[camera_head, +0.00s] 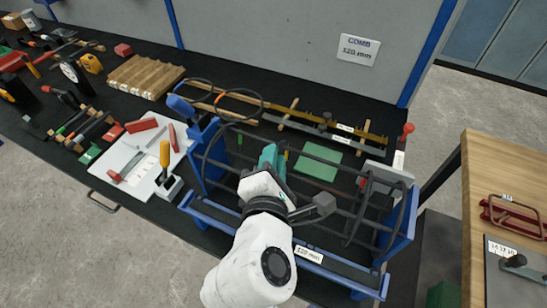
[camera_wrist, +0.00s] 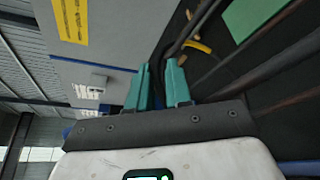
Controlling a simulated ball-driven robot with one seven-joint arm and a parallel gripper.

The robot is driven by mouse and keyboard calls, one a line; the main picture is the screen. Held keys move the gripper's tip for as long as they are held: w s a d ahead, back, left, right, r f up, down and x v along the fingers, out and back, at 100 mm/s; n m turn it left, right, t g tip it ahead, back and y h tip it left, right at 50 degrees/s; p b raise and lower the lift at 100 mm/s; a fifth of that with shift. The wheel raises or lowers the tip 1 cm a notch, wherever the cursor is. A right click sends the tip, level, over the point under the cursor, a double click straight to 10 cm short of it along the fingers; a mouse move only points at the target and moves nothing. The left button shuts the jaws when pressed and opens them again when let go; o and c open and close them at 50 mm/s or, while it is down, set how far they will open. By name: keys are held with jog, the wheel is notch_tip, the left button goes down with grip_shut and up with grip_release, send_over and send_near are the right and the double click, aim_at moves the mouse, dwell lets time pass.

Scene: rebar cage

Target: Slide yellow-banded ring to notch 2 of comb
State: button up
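The rebar cage stands in a blue frame (camera_head: 196,160) on the black bench, with dark long bars and dark rings, one ring (camera_head: 357,215) near its right end. My gripper (camera_head: 270,158) is over the middle of the cage, its teal fingers pointing to the back. In the wrist view its fingers (camera_wrist: 156,72) are apart, and a dark bar (camera_wrist: 182,32) runs close to the right finger. A small yellow curved piece (camera_wrist: 198,46) shows beside that bar; I cannot tell whether it is the ring's band. The comb's notches cannot be made out. A "120 mm" label (camera_head: 308,254) is on the front blue rail.
A sign reading "COMB 120 mm" (camera_head: 358,48) is on the back panel. Two loose rings (camera_head: 240,103) lie behind the cage. A green plate (camera_head: 318,165) is within the cage area. A white board (camera_head: 130,165) with tools is at left, a wooden table (camera_head: 480,190) at right.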

jog(key=b+v, duration=0.1)
jog(key=v, duration=0.9)
jog(key=shift+s, duration=0.2)
